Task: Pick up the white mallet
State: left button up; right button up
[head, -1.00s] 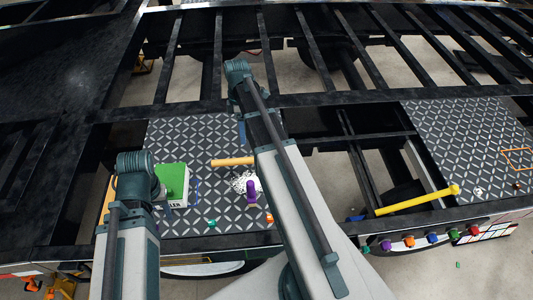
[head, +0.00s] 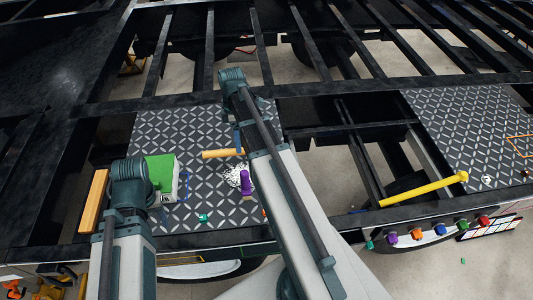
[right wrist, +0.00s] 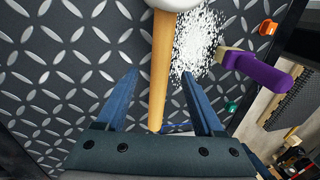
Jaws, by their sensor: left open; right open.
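The white mallet shows in the right wrist view with its wooden handle (right wrist: 160,70) running down between my right fingers and its white head (right wrist: 173,3) cut off at the top edge. In the head view the handle (head: 220,154) lies over the patterned plate, and my right arm hides the head. My right gripper (right wrist: 160,74) is open, with one blue finger on each side of the handle; I cannot tell whether they touch it. My left arm is at the left, and its fingers are hidden behind the wrist.
White granules (right wrist: 195,42) and a purple-handled tool (right wrist: 258,70) lie right of the mallet. A green-topped box (head: 161,171) stands near my left wrist. A yellow bar (head: 425,190) lies at the right. Black frame beams (head: 320,55) with open gaps surround the patterned plate (head: 205,125).

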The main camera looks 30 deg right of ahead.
pick_arm(q)
notch_tip(320, 180, down, 5)
jog(key=b, duration=0.5)
jog(key=shift+f, duration=0.1)
pick_arm(e)
jog(key=f, duration=0.3)
jog(key=s+f, duration=0.1)
jog(key=f, duration=0.1)
jog(key=shift+a+f, duration=0.1)
jog(key=shift+a, duration=0.1)
jog(key=shift+c, duration=0.2)
grip_shut()
dwell(0.3)
